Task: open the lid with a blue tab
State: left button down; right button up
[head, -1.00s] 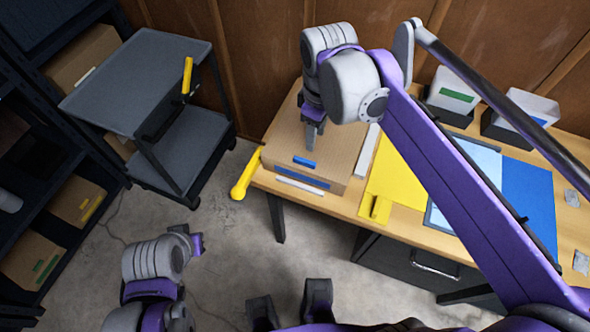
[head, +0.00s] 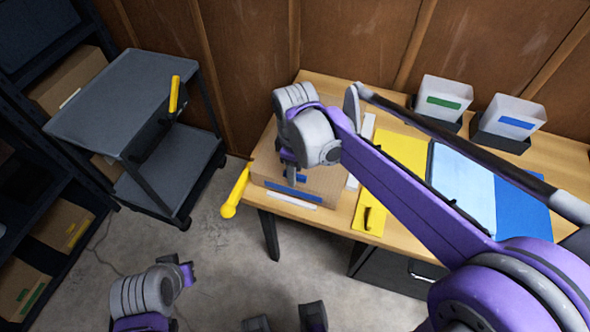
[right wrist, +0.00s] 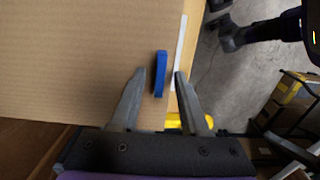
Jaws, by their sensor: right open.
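A low cardboard box (head: 325,185) with a flat lid lies at the left end of the wooden table. A small blue tab (head: 301,178) is near the lid's front edge, partly covered by my right gripper (head: 291,179). In the right wrist view the blue tab (right wrist: 160,74) stands between the fingertips of my open right gripper (right wrist: 158,76), apart from both. The cardboard lid (right wrist: 80,60) fills the left of that view. My left arm's links show at the head view's lower left; its fingers are not seen.
A yellow handle-like bar (head: 236,192) juts beside the table's left end. A yellow panel (head: 402,155) and a blue panel (head: 523,207) lie right of the box. White bins (head: 444,97) stand at the back. A grey cart (head: 130,95) is at left, with open floor between.

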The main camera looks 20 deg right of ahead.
grip_shut()
dwell(1.5)
